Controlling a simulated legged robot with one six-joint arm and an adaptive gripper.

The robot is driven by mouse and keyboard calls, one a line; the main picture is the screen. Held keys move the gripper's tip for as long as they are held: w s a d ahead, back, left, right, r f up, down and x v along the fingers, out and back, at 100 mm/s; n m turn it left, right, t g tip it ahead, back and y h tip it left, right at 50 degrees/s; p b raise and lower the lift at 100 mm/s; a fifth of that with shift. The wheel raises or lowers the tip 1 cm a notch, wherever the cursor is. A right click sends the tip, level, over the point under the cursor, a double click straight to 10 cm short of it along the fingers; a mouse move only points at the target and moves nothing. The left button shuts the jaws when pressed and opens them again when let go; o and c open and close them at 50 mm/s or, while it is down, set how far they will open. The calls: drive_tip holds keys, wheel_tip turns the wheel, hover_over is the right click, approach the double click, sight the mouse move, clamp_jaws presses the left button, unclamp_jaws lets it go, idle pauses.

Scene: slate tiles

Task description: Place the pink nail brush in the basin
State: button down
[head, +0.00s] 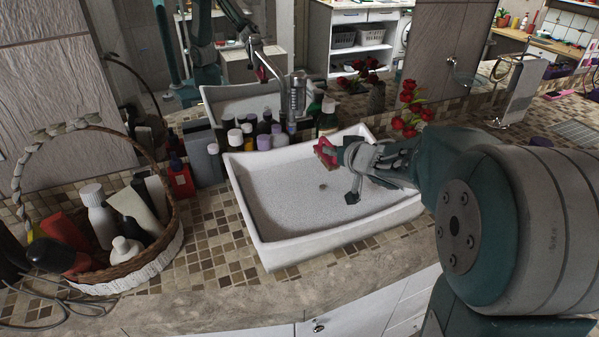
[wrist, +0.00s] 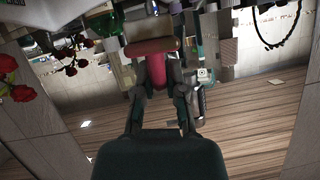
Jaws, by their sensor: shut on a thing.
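The pink nail brush (head: 325,153) is held at the tip of my gripper (head: 350,160), above the right part of the white basin (head: 285,243) in the head view. In the wrist view the pink nail brush (wrist: 152,47) lies across the fingertips of my gripper (wrist: 156,75), which is shut on it. The basin is a wide rectangular sink with a speckled inside and a small drain, and nothing lies in it. My arm hides part of its right side. I cannot tell the exact height of the brush above the basin.
A wicker basket (head: 165,243) with bottles stands left of the basin. Several bottles (head: 262,138) and the metal tap (head: 292,100) stand along the basin's back edge. Red flowers (head: 408,95) are behind my gripper. A mirror covers the wall behind. The tiled counter front is clear.

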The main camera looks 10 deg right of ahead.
drive_tip(key=shift+w+a+f, duration=0.95)
drive_tip(key=shift+w+f, duration=0.5)
drive_tip(key=shift+f, duration=0.45)
drive_tip(key=shift+w+a+f, duration=1)
drive_tip(key=shift+w+f, duration=0.4)
drive_tip(key=shift+f, duration=0.5)
drive_tip(key=shift+w+a+f, duration=0.95)
drive_tip(key=shift+w+f, duration=0.5)
drive_tip(key=shift+f, duration=0.45)
drive_tip(key=shift+f, duration=0.6)
drive_tip(key=c, duration=0.7)
unclamp_jaws()
drive_tip(key=shift+r, duration=0.1)
drive_tip(key=v, duration=0.8)
drive_tip(key=shift+w+a+r, duration=0.1)
drive_tip(key=shift+w+r, duration=0.1)
drive_tip(key=shift+r, duration=0.2)
